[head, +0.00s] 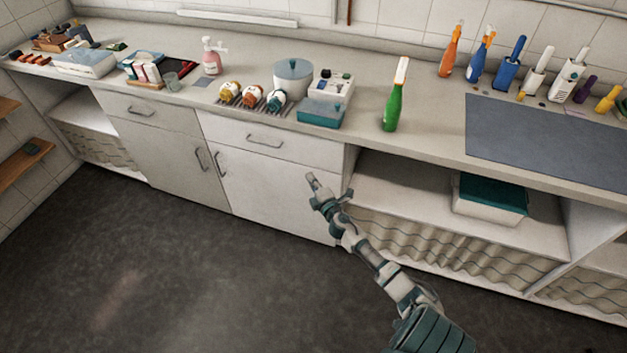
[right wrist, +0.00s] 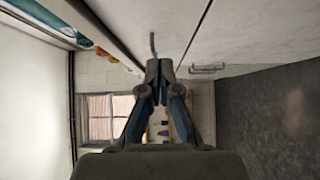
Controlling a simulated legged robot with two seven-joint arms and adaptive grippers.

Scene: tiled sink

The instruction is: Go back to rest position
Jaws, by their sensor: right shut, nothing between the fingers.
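My right arm reaches up from the lower right in the head view. Its gripper (head: 317,185) is in the air in front of the white cabinet fronts, below the counter's front edge. In the right wrist view the gripper (right wrist: 161,72) has its fingertips together with nothing between them. A cabinet door (right wrist: 240,35) with a bar handle shows close beyond the fingers. I cannot tell from these views whether anything touches the gripper. My left gripper is in neither view.
The long counter (head: 350,125) carries a green bottle (head: 395,97), a teal-and-white box (head: 322,108), a round canister (head: 293,77), a pink soap bottle (head: 212,55) and several coloured bottles at right. An open shelf (head: 400,195) holds a teal-lidded box (head: 490,195). The dark floor (head: 150,270) is clear.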

